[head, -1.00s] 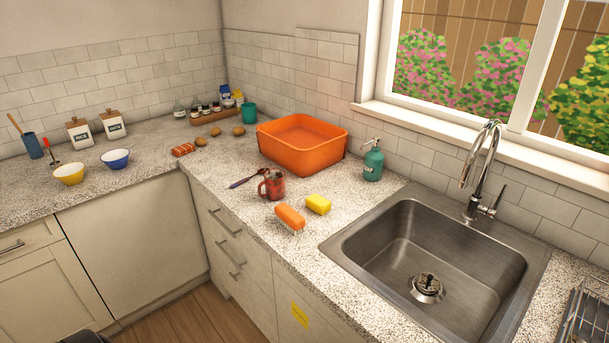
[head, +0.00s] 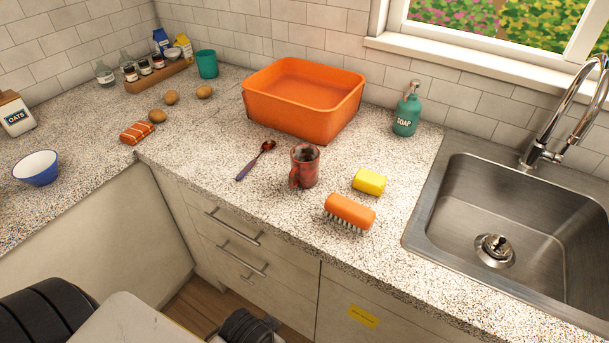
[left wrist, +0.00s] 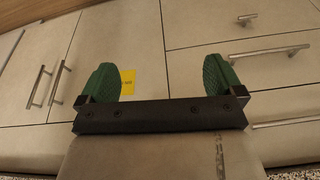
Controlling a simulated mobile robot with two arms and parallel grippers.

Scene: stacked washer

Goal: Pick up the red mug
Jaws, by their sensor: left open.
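The red mug (head: 304,168) stands upright on the speckled counter, near its front edge, with its handle toward the front left. Its inside looks dark. My left gripper (left wrist: 160,80) shows in the left wrist view with its two green fingers wide apart and nothing between them. It faces the cabinet fronts, and the mug is not in that view. In the head view parts of my arm show at the bottom left, well below the counter and away from the mug. My right gripper is not in view.
A purple-handled spoon (head: 256,161) lies left of the mug. An orange brush (head: 350,211) and yellow sponge (head: 369,181) lie to its right. An orange basin (head: 304,104) stands behind, with a soap bottle (head: 406,112) nearby. The sink (head: 515,215) is at right.

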